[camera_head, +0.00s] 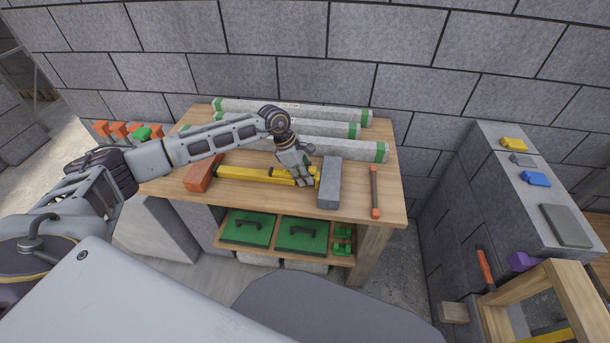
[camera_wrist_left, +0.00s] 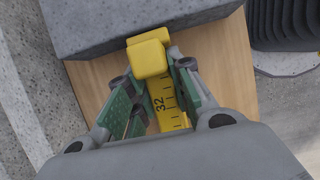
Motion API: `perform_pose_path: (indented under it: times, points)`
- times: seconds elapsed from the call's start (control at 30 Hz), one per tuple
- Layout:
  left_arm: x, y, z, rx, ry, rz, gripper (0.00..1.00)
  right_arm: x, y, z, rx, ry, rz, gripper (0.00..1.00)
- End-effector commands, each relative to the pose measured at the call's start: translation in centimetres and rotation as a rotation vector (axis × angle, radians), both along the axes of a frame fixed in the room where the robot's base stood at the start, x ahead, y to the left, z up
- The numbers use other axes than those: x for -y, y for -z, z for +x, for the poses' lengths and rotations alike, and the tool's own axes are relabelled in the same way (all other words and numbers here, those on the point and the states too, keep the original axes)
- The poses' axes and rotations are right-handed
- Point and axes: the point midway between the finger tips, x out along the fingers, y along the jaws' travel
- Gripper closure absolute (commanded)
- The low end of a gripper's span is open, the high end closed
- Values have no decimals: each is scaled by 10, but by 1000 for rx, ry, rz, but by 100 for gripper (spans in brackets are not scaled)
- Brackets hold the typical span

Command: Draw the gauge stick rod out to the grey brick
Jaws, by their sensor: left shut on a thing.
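The yellow gauge stick (camera_head: 250,173) lies on the wooden table between an orange-red brick (camera_head: 203,172) and the grey brick (camera_head: 330,184). My left gripper (camera_head: 305,181) is at the stick's right end, shut on the rod. In the left wrist view the rod (camera_wrist_left: 167,103) shows black marks and the number 32 between the green finger pads. Its square yellow end (camera_wrist_left: 148,57) overlaps the edge of the grey brick (camera_wrist_left: 110,22); I cannot tell whether they touch. My right gripper is not in view.
Several grey tubes with green ends (camera_head: 365,148) lie along the table's back. An orange-ended stick (camera_head: 375,192) lies right of the grey brick. Green cases (camera_head: 248,229) sit on the shelf below. A block ledge (camera_head: 500,185) with small items stands at right.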

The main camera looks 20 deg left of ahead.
Motion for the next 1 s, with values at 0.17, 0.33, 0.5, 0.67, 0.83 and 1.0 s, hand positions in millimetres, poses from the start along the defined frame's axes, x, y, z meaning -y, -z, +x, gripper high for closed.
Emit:
perform_pose_path:
  times: [0.17, 0.33, 0.5, 0.67, 0.83, 1.0]
  points:
    - [0, 0, 0, 1, 0, 0, 100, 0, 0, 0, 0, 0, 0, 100]
    - [-2, 0, 0, 1, 0, 0, 100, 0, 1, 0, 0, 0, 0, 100]
    - [-3, -1, 0, 1, 0, 0, 72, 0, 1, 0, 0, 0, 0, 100]
    - [-2, 0, 0, 1, 0, 0, 53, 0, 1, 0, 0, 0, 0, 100]
    - [-2, 0, 0, 1, 0, 0, 53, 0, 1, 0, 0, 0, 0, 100]
    - [-3, -1, 0, 1, 0, 0, 53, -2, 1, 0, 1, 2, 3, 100]
